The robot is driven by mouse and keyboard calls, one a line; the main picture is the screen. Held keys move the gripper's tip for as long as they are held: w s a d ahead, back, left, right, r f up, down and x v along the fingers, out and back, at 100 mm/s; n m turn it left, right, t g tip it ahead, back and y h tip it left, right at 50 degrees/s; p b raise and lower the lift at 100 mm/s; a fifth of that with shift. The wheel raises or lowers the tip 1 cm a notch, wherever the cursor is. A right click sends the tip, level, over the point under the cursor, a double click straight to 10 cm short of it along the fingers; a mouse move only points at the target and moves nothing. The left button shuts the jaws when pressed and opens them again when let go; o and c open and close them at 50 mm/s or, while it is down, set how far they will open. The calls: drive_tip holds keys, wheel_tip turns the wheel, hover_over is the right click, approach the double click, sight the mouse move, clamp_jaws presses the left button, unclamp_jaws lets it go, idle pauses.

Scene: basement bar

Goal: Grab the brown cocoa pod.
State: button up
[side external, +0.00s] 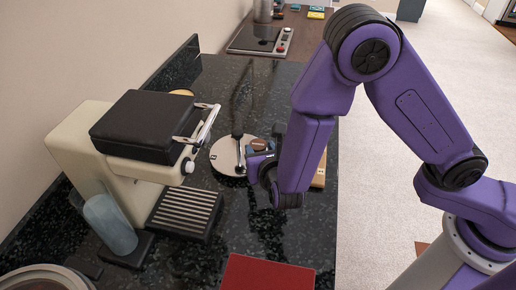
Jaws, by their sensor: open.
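A small brown shape (258,144) shows just beyond my gripper, by the right edge of a round pale disc; it may be the cocoa pod, but it is too small and covered to be sure. My gripper (248,155) is low over the dark counter at the disc's right side. It is open. My wrist hides part of this spot, and I cannot tell whether the fingers are around the brown shape or beside it.
The round pale disc (226,160) lies on the black stone counter (270,235), with a thin dark upright thing (238,132) at it. A cream coffee machine (75,145) stands left, a red flat item (268,273) in front. A cooktop (261,40) is behind.

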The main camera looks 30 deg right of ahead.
sight(257, 143)
drive_tip(key=x, duration=0.5)
drive_tip(key=shift+w+d+f, duration=0.1)
drive_tip(key=shift+w+f, duration=0.05)
drive_tip(key=shift+w, duration=0.15)
drive_tip(key=shift+c, duration=0.3)
drive_tip(key=c, duration=0.6)
